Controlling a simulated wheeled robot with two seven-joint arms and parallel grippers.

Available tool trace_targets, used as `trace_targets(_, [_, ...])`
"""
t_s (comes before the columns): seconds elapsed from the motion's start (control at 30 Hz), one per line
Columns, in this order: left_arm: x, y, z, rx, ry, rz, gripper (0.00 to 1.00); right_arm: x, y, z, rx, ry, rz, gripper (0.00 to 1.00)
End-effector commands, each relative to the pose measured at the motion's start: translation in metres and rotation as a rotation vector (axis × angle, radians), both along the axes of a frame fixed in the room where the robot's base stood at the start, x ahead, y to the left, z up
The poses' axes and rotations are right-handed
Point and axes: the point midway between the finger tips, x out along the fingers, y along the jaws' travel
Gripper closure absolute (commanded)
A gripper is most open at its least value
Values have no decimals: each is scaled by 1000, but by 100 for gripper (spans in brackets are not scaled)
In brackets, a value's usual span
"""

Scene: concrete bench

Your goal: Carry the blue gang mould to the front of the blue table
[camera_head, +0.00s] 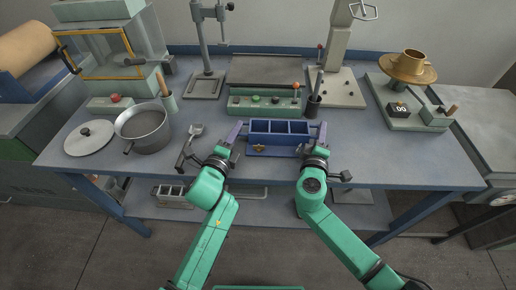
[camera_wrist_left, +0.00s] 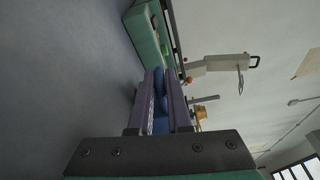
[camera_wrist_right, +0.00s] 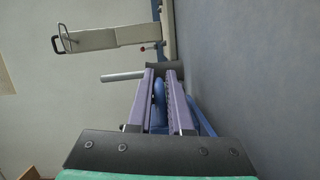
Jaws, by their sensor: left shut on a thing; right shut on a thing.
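The blue gang mould (camera_head: 279,138), a long open box with several compartments, is at the middle of the blue table (camera_head: 370,158), near its front. My left gripper (camera_head: 239,130) is at its left end and my right gripper (camera_head: 320,132) at its right end. Both are shut on the mould's ends. In the left wrist view a blue part of the mould (camera_wrist_left: 160,112) shows between the purple fingers, and likewise in the right wrist view (camera_wrist_right: 159,100). I cannot tell whether the mould touches the table.
Behind the mould is a green machine with coloured knobs (camera_head: 262,101). A pot (camera_head: 144,128), its lid (camera_head: 89,138) and a scoop (camera_head: 192,138) are to the left. A balance with a brass pan (camera_head: 408,68) is at the right. The table is clear at the front right.

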Motion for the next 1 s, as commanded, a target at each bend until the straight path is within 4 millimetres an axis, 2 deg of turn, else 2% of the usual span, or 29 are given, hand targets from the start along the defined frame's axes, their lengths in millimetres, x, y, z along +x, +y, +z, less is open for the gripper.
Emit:
trace_targets(0.03, [0,0,-11,2,-1,0,100,0,0,-9,2,-3,0,100])
trace_targets(0.07, [0,0,-11,3,1,0,80,0,0,-9,3,-2,0,78])
trace_targets(0.1, [0,0,-6,3,1,0,65,0,0,-5,3,-2,1,62])
trace_targets(0.13, [0,0,-6,3,1,0,54,0,0,-5,3,-2,0,52])
trace_targets(0.43, [-1,0,-5,1,1,0,54,0,0,-5,1,0,0,52])
trace_targets(0.53, [-8,3,-6,2,2,0,54,0,0,-5,1,0,0,52])
trace_targets(0.67, [-34,11,-6,2,5,0,54,0,0,-5,0,0,0,52])
trace_targets(0.8, [-73,22,-3,1,6,0,54,0,0,-5,0,0,0,52])
trace_targets(0.9, [-95,29,-2,1,5,0,54,0,0,-5,0,0,0,52])
trace_targets(1.0, [-109,34,0,1,3,1,54,0,0,-5,0,0,0,52])
